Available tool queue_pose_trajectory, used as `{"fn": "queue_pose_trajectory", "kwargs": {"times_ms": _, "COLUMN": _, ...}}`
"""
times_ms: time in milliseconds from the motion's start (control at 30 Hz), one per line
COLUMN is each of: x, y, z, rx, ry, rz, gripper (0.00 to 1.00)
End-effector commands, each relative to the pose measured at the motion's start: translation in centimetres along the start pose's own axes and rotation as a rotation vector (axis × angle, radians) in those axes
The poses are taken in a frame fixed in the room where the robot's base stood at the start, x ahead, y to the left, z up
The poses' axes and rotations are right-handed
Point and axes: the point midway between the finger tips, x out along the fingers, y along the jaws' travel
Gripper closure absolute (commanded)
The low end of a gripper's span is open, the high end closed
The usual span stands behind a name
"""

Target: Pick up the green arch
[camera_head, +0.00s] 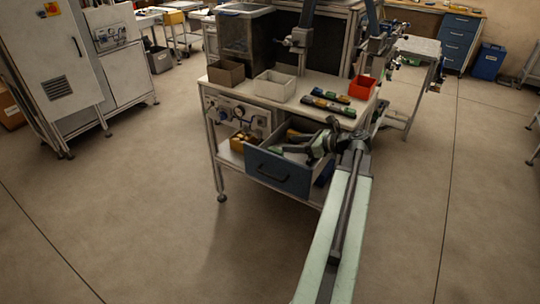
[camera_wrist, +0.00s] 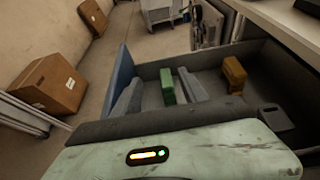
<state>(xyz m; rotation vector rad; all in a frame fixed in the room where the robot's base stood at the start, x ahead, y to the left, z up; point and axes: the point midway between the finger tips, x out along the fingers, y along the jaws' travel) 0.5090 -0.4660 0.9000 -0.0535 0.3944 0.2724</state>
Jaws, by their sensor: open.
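The green arch is a small green block (camera_wrist: 167,86) inside the open drawer in the wrist view. In that view it shows between the two grey fingers of my gripper (camera_wrist: 160,76), nearer the left-to-middle part of the drawer. The fingers are apart and hold nothing; I cannot tell how far above or beyond them the block lies. In the head view my gripper (camera_head: 298,147) reaches into the blue-grey drawer (camera_head: 278,174) from the right.
A yellow-brown block (camera_wrist: 233,73) lies to the right in the drawer. The drawer walls stand close around my gripper. The worktable (camera_head: 240,94) above bears a white bin (camera_head: 275,86), a brown bin (camera_head: 226,73) and a red bin (camera_head: 362,87). The floor in front is clear.

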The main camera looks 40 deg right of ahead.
Motion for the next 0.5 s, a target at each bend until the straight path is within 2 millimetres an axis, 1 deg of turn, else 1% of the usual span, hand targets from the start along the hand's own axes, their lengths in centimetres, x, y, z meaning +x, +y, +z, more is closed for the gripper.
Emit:
{"fn": "queue_pose_trajectory", "kwargs": {"times_ms": 33, "x": 0.0, "y": -0.3, "z": -1.7, "rx": 0.004, "ry": -0.001, "rz": -0.010, "gripper": 0.49}}
{"fn": "queue_pose_trajectory", "kwargs": {"times_ms": 133, "x": 0.1, "y": -0.5, "z": -3.0, "rx": 0.007, "ry": -0.002, "rz": -0.016, "gripper": 0.49}}
{"fn": "queue_pose_trajectory", "kwargs": {"times_ms": 233, "x": 0.3, "y": -0.6, "z": -3.8, "rx": 0.008, "ry": -0.002, "rz": -0.020, "gripper": 0.49}}
{"fn": "queue_pose_trajectory", "kwargs": {"times_ms": 433, "x": 0.1, "y": -0.8, "z": -4.1, "rx": 0.010, "ry": -0.002, "rz": -0.024, "gripper": 0.49}}
{"fn": "queue_pose_trajectory", "kwargs": {"times_ms": 500, "x": 0.4, "y": -0.8, "z": -4.1, "rx": 0.010, "ry": -0.002, "rz": -0.024, "gripper": 0.49}}
